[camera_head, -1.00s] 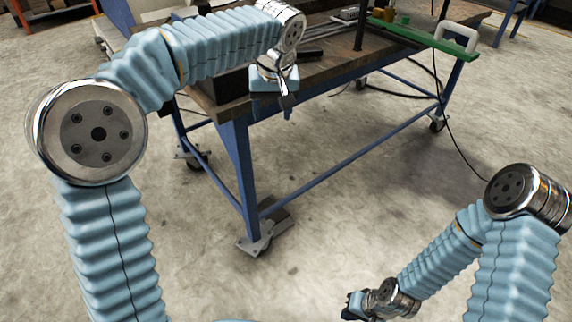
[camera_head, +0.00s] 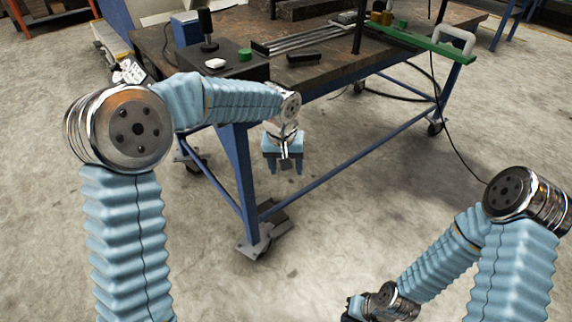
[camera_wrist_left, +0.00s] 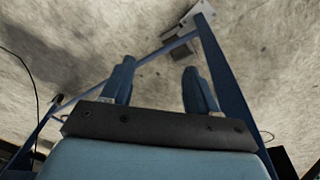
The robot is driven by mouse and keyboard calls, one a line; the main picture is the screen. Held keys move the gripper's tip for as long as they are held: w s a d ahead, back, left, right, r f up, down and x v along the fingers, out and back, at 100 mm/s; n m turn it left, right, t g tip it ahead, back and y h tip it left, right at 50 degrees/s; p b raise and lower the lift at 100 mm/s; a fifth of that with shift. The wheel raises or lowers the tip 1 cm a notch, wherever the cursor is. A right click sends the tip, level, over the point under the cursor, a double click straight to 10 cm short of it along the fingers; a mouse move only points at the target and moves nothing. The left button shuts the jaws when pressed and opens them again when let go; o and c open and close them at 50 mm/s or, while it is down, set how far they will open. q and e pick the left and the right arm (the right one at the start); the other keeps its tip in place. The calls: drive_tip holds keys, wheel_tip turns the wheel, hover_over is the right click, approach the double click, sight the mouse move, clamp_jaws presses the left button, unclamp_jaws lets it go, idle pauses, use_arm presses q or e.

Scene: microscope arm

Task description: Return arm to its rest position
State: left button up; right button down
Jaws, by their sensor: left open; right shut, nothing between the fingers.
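My left arm reaches in from the left in the head view. Its gripper (camera_head: 285,166) hangs pointing down in front of the table's near edge, below the tabletop, open and empty. In the left wrist view its two blue fingers (camera_wrist_left: 158,88) stand apart with only floor and table frame beyond them. My right gripper (camera_head: 352,308) is low at the bottom of the head view, over the floor and partly cut off by the frame edge; its fingers are too small to make out clearly. No microscope can be made out for certain.
The workbench (camera_head: 330,76) has blue legs on casters. On it are a black stand (camera_head: 207,32), a white object (camera_head: 215,63), a green object (camera_head: 245,55), metal rods (camera_head: 310,38) and a black block (camera_head: 303,57). A green bar (camera_head: 430,46) edges the right end. The foreground floor is clear.

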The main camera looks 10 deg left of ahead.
idle(0.3)
use_arm(q)
drive_tip(key=s+d+f+g+h, duration=0.1)
drive_tip(key=s+f, duration=0.1)
drive_tip(key=f, duration=0.4)
drive_tip(key=s+d+f+h, duration=0.1)
drive_tip(key=s+f, duration=0.2)
drive_tip(key=f, duration=0.4)
drive_tip(key=s+a+f+h, duration=0.1)
drive_tip(key=s+f, duration=1.5)
drive_tip(key=s, duration=0.3)
drive_tip(key=shift+s+f+h, duration=0.3)
